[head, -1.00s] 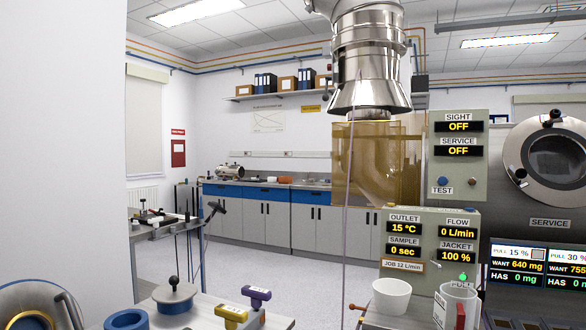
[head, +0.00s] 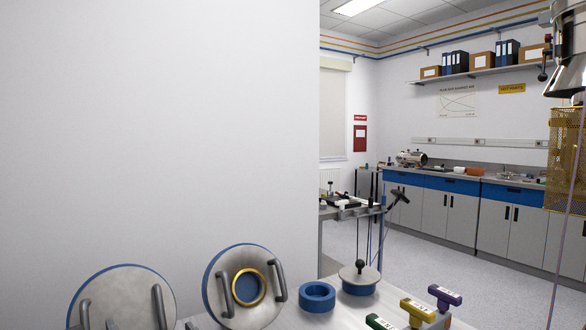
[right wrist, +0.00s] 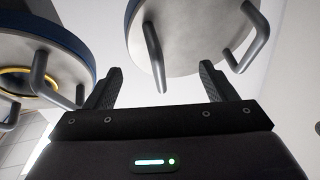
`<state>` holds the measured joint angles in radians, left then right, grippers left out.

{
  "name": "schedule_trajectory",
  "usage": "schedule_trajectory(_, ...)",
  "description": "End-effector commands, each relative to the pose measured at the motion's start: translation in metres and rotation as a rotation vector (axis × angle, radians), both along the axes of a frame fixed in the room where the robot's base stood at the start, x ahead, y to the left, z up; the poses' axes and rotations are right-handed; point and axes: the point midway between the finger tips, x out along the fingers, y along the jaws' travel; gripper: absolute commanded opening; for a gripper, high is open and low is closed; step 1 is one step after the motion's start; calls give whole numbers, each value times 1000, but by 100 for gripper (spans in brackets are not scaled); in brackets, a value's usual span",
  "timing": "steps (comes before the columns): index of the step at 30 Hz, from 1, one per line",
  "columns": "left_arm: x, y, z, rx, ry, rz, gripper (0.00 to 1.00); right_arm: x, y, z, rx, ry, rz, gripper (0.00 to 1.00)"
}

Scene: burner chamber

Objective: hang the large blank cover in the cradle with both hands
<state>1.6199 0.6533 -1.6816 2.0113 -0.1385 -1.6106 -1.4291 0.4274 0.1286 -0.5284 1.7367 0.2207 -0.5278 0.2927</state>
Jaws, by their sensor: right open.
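The large blank cover (head: 122,285) is a pale grey disc with a blue rim and two bar handles. It stands tilted at the lower left of the head view, its bottom cut off by the frame. In the right wrist view the plain disc with two handles (right wrist: 190,25) is at the top, partly cut off. My right gripper (right wrist: 158,84) is open and empty, with its fingers below that disc and apart from its handles. My left gripper is out of view. I cannot make out the cradle in these frames.
A second cover with a brass-ringed centre (head: 213,285) stands just right of the blank one; it shows at left in the right wrist view (right wrist: 75,52). A blue ring (head: 317,291), a knobbed lid (head: 359,271) and coloured T-handles (head: 418,309) lie further right. A white wall fills the left.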

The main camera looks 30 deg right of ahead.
Motion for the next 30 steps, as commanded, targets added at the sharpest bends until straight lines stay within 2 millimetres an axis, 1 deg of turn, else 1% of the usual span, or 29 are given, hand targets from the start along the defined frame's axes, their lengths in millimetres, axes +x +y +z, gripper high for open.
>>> schedule_trajectory(12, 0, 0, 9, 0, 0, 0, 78, -20, -4, 0, 0, 1, 1, 78)
schedule_trajectory(24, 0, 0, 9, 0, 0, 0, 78, -22, -5, 0, 0, -1, 1, 78)
schedule_trajectory(30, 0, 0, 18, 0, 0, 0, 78, -29, -6, 6, 1, 1, 1, 78)
